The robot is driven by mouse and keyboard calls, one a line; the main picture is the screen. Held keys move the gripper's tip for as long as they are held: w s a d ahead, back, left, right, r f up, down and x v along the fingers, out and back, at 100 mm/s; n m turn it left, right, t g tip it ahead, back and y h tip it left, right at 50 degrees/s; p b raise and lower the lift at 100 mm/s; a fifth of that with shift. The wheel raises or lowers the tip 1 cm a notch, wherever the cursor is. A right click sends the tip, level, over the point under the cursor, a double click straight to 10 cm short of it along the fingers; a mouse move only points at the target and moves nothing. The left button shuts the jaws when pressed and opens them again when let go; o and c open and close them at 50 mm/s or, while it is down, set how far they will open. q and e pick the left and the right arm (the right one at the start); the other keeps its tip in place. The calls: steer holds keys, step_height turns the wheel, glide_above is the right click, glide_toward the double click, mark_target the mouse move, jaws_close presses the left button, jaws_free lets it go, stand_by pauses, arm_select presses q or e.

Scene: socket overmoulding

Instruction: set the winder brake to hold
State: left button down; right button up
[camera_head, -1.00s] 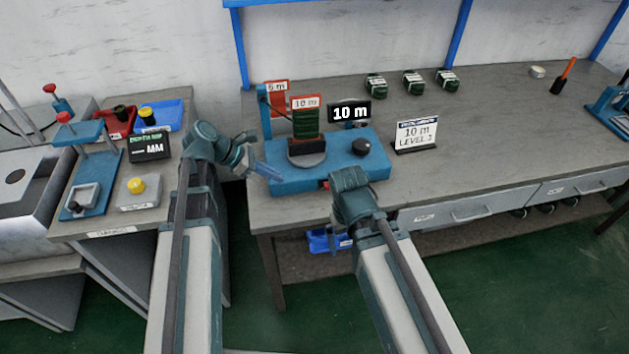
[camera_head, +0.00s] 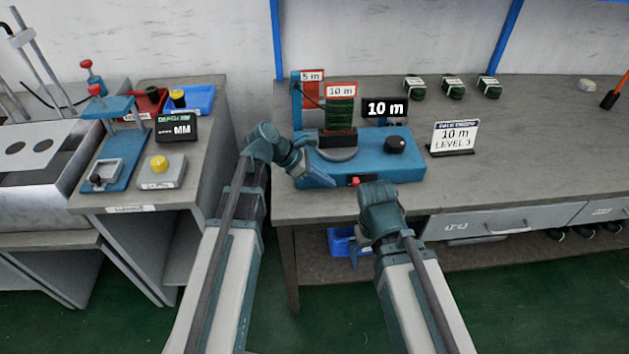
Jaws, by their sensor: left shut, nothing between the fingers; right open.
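The winder (camera_head: 400,168) is a blue box on the bench with an upright reel (camera_head: 340,113) of dark green cable, a black knob (camera_head: 396,144) and a small red part (camera_head: 355,181) at its front edge. I cannot tell if the red part is the brake, or its setting. My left gripper (camera_head: 328,181) is shut and empty at the winder's front left, its tip just left of the red part; contact is unclear. My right gripper (camera_head: 362,248) is open, low in front of the bench edge; its wrist is right of the red part, and its fingers are poorly seen.
A black "10 m" display (camera_head: 385,107) stands behind the winder and a "10 m LEVEL 3" sign (camera_head: 454,137) to its right. Several green coils (camera_head: 453,87) lie at the back. A side table (camera_head: 120,200) with a press and yellow button is at left. The bench right is mostly clear.

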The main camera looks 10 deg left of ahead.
mark_target(359, 181)
arm_select(q)
steer(key=d, duration=0.1)
steer(key=w+d, duration=0.1)
steer(key=d, duration=0.1)
steer(key=shift+d+f+p, duration=0.1)
steer(key=shift+d+p, duration=0.1)
steer(key=shift+p, duration=0.1)
steer(key=shift+w+d, duration=0.1)
steer(key=shift+d, duration=0.3)
arm_select(e)
steer(key=shift+f, duration=0.1)
arm_select(q)
steer(key=shift+d, duration=0.1)
steer(key=d, duration=0.2)
steer(key=w+d, duration=0.1)
steer(key=d, duration=0.1)
steer(key=shift+w+d, duration=0.1)
steer(key=shift+d, duration=0.15)
